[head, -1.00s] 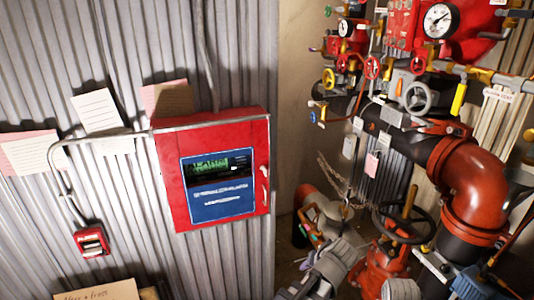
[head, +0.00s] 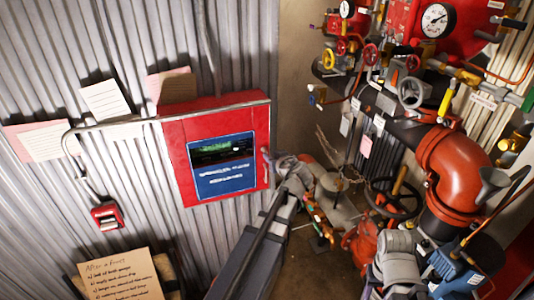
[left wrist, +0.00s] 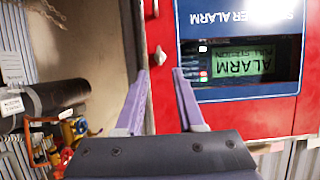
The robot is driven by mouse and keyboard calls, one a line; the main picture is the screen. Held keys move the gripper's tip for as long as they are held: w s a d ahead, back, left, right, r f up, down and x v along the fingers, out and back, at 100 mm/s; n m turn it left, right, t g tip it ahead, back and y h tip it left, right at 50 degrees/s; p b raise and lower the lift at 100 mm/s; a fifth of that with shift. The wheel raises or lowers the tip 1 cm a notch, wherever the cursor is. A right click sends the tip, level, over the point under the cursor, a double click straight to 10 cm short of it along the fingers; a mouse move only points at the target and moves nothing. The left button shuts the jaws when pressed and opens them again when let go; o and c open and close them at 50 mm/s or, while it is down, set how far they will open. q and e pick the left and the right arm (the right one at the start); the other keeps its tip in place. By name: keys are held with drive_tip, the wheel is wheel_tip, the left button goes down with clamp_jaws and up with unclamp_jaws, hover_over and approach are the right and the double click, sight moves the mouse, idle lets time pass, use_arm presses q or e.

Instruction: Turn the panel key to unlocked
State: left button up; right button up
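The red panel (head: 180,172) hangs on the corrugated wall, with a blue label and a lit green display that reads ALARM in the left wrist view (left wrist: 243,62). A small grey fitting (left wrist: 160,55), perhaps the key, is on the red door near its edge; its turned position is too small to tell. My left gripper (left wrist: 160,72) is open and empty, its two purple-grey fingers apart just short of that fitting, one on each side. In the head view my left gripper (head: 284,166) is at the panel's right edge.
Red and black pipes (head: 455,165), valves and gauges fill the right side. A small red pull station (head: 107,217) and paper notes (head: 105,101) are on the wall at left. A handwritten board (head: 122,277) stands at the bottom left.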

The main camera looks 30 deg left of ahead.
sight(265, 148)
use_arm(q)
drive_tip(key=b+x, duration=0.2)
drive_tip(key=x, duration=0.4)
drive_tip(key=shift+w+f, duration=0.1)
clamp_jaws()
idle(0.4)
